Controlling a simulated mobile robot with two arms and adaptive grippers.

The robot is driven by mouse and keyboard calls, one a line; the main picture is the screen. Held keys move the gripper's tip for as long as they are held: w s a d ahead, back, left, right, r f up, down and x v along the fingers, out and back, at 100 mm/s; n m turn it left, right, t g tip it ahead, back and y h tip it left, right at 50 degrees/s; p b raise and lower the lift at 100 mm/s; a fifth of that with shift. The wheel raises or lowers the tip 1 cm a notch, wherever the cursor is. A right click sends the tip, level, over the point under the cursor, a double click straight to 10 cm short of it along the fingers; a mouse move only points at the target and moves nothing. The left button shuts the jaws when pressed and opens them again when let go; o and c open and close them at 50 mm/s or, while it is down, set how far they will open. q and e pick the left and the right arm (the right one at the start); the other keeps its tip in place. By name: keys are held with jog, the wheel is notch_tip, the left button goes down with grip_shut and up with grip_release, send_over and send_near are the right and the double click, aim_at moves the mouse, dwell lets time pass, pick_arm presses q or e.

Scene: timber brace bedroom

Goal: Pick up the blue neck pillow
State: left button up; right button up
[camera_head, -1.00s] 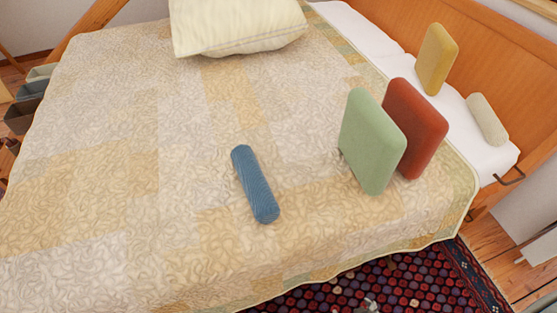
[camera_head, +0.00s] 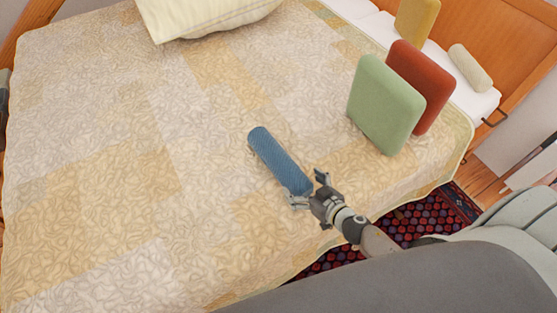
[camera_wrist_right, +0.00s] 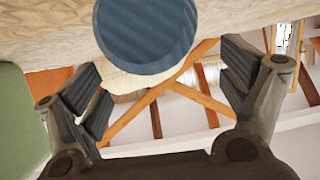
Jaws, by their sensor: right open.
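The blue neck pillow (camera_head: 279,160) is a ribbed cylinder lying on the quilt of the bed. My right gripper (camera_head: 309,188) is open at the pillow's near end, with its fingers spread to either side of that end. In the right wrist view, the pillow's round end (camera_wrist_right: 147,32) shows at the top centre, between and above the open fingers (camera_wrist_right: 165,85). I cannot tell whether any finger touches it. My left gripper is not in view.
A green cushion (camera_head: 385,105) and a red cushion (camera_head: 422,85) stand right of the pillow. A yellow cushion (camera_head: 417,22) and a cream bolster (camera_head: 469,67) are near the headboard. A large cream pillow (camera_head: 200,14) lies at the back. The quilt (camera_head: 110,190) on the left is clear.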

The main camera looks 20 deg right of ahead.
aim_at(293, 176)
jog(key=shift+w+a+f, duration=0.1)
jog(key=shift+w+a, duration=0.05)
jog(key=shift+w, duration=0.2)
jog(key=shift+w+f, duration=0.1)
jog(key=shift+w, duration=0.15)
jog(key=x, duration=0.5)
jog(key=shift+f+b, duration=0.15)
jog(key=shift+b, duration=0.25)
jog(key=shift+s+d, duration=0.1)
jog(key=shift+d, duration=0.1)
jog(key=shift+c, duration=0.2)
jog(key=c, duration=0.5)
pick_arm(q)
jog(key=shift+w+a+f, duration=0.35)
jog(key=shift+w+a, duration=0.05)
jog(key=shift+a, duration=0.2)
pick_arm(e)
jog(key=c, duration=0.8)
